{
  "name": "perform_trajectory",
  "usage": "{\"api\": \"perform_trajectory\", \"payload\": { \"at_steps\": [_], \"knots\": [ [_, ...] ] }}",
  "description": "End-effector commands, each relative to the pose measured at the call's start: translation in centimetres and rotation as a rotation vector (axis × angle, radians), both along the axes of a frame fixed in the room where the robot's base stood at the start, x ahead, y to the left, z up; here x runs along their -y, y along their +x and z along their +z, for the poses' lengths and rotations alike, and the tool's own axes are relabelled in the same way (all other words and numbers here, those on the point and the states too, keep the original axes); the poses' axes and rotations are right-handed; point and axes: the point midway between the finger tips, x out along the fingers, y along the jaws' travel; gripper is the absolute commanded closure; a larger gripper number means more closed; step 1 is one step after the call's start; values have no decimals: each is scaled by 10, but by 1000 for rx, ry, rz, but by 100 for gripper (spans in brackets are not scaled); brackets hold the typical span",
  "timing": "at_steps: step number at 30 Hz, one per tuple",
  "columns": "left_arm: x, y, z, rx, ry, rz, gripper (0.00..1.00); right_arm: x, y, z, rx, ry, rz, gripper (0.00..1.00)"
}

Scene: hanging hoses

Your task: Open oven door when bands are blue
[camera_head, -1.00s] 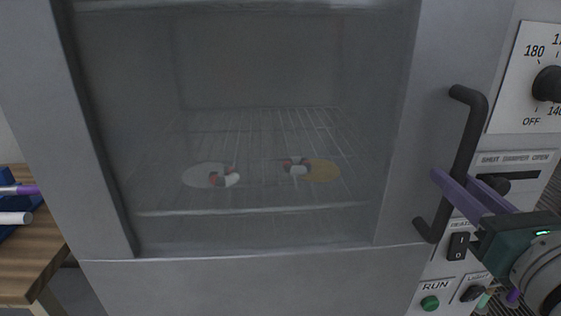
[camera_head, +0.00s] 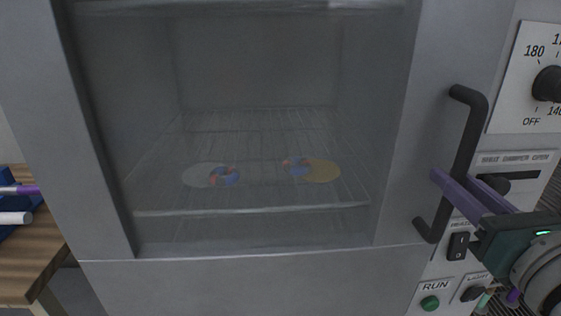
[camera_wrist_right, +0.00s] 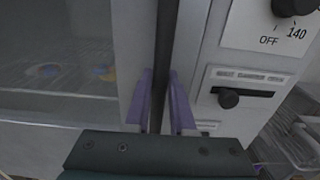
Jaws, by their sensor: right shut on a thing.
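The oven door (camera_head: 230,278) is closed, with a large window. Behind the glass, two round pieces lie on the wire rack (camera_head: 255,208). The left band (camera_head: 222,176) on the pale disc and the right band (camera_head: 298,167) by the yellowish disc show blue and orange-red segments. The dark door handle (camera_head: 472,125) is upright on the door's right side. My right gripper (camera_head: 452,194) is shut on the handle's lower part. In the right wrist view its purple fingers (camera_wrist_right: 162,100) sit on either side of the handle bar (camera_wrist_right: 166,45). My left gripper is not in view.
The control panel right of the door has a temperature dial (camera_head: 548,84), a damper slider (camera_head: 497,184), a black switch (camera_head: 458,246) and a green RUN button (camera_head: 430,303). A wooden table (camera_head: 30,262) with pens (camera_head: 16,217) stands at the left.

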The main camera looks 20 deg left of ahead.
Motion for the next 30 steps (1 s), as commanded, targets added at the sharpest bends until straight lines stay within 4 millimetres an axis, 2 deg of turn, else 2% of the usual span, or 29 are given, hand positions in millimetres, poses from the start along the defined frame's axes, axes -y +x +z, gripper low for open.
{"api": "perform_trajectory", "payload": {
  "at_steps": [11,24,30],
  "knots": [
    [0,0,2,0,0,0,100,1,-5,0,-2,0,-1,100],
    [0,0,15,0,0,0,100,20,-74,0,-4,0,-4,100],
    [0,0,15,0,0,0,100,28,-95,-1,-4,-3,-9,100]
  ]
}}
